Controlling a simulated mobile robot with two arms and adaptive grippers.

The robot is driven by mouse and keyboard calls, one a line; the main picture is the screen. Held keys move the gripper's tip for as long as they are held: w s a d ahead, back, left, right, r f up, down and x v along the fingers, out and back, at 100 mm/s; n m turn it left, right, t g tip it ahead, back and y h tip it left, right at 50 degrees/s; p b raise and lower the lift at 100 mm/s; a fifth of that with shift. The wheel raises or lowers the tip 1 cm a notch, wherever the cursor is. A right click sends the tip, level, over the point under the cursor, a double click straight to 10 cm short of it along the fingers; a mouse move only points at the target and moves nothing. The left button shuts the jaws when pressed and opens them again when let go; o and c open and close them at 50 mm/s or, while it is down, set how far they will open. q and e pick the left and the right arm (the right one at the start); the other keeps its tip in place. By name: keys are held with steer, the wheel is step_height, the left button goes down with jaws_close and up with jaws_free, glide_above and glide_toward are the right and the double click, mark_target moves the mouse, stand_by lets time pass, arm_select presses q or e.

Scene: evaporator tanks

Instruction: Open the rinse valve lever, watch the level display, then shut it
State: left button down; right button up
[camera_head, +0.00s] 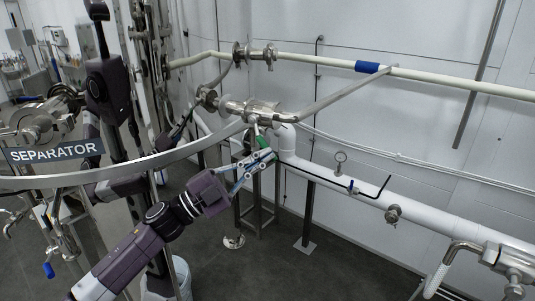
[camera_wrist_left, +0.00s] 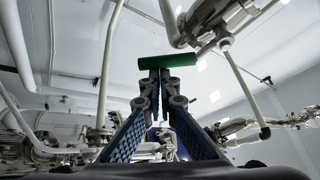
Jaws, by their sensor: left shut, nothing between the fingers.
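A green lever grip (camera_head: 261,141) hangs below the metal valve body (camera_head: 250,110) on the pipe in the head view. In the left wrist view the green grip (camera_wrist_left: 166,60) lies crosswise just past my fingertips. My left gripper (camera_head: 272,155) is shut, with nothing between its fingers, just below the green grip. In the left wrist view the fingertips (camera_wrist_left: 160,74) meet right at its lower edge; I cannot tell whether they touch it. I cannot make out a level display. My right gripper is not in view.
A curved rail with a SEPARATOR sign (camera_head: 56,150) crosses in front on the left. Open floor (camera_head: 330,270) lies below.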

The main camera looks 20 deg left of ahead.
arm_select(q)
steer(key=shift+w+a+f+m+g+y+b, duration=0.1)
steer(key=shift+w+a+f+m+g+y, duration=0.1)
steer(key=shift+a+f+m+g, duration=0.45)
steer(key=shift+w+a+m+g+y+b, duration=0.1)
steer(key=shift+w+a+m+g+y, duration=0.2)
steer(key=shift+a+m, duration=0.65)
steer(key=shift+w+a+f+m+g+b, duration=0.1)
steer(key=shift+a+f+m+g, duration=0.25)
steer(key=shift+a+m+g, duration=0.45)
steer(key=shift+a+t, duration=0.25)
steer(key=shift+a, duration=0.1)
steer(key=shift+d, duration=0.1)
